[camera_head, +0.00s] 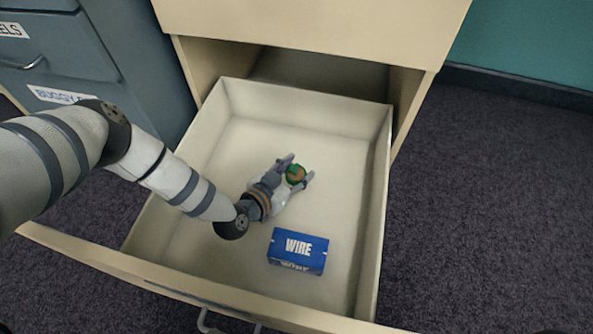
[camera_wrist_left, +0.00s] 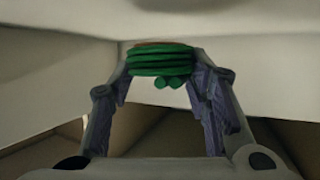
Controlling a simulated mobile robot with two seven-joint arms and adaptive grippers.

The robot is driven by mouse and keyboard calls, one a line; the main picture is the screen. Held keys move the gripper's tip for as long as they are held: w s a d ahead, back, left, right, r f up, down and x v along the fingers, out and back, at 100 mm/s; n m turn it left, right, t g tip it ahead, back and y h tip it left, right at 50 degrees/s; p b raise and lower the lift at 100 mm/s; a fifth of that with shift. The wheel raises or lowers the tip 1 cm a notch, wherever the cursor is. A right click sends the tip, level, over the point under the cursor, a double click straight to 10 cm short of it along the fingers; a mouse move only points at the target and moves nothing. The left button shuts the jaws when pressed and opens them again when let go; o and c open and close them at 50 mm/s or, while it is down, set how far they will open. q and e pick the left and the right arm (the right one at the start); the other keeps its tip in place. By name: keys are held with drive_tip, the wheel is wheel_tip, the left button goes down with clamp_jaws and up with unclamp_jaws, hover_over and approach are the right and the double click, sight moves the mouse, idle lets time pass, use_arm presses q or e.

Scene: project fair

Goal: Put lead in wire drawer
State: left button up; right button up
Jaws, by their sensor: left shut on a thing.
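The lead is a green coil with a bit of orange-brown on top (camera_head: 296,174). My left gripper (camera_head: 300,171) is shut on it, inside or just over the open cream drawer (camera_head: 345,125). In the left wrist view the coil (camera_wrist_left: 160,62) sits between the fingertips of the left gripper (camera_wrist_left: 162,68), with two green ends below it. A blue box marked WIRE (camera_head: 298,251) stands in the drawer, nearer its front, apart from the gripper. I cannot tell whether the coil touches the drawer floor. My right gripper is not in view.
The drawer's front panel (camera_head: 180,283) runs along the bottom, with a metal handle. Drawer walls surround the gripper. A blue-grey cabinet (camera_head: 130,40) with labelled drawers stands at the left. The drawer floor to the right is clear, as is the dark carpet (camera_head: 490,200).

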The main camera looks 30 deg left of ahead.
use_arm(q)
drive_tip(key=shift+f+b, duration=0.45)
drive_tip(key=shift+f, duration=0.2)
drive_tip(key=o, duration=1.1)
drive_tip(key=shift+r, duration=0.1)
drive_tip(key=shift+r+p, duration=0.35)
drive_tip(key=p+v, duration=0.2)
drive_tip(key=v, duration=0.1)
drive_tip(key=p+v, duration=0.1)
drive_tip(key=v, duration=0.2)
drive_tip(key=shift+s+r+p, duration=0.2)
drive_tip(key=shift+r+p, duration=0.2)
drive_tip(key=shift+r, duration=0.1)
drive_tip(key=shift+s+a, duration=0.1)
drive_tip(key=shift+s, duration=0.45)
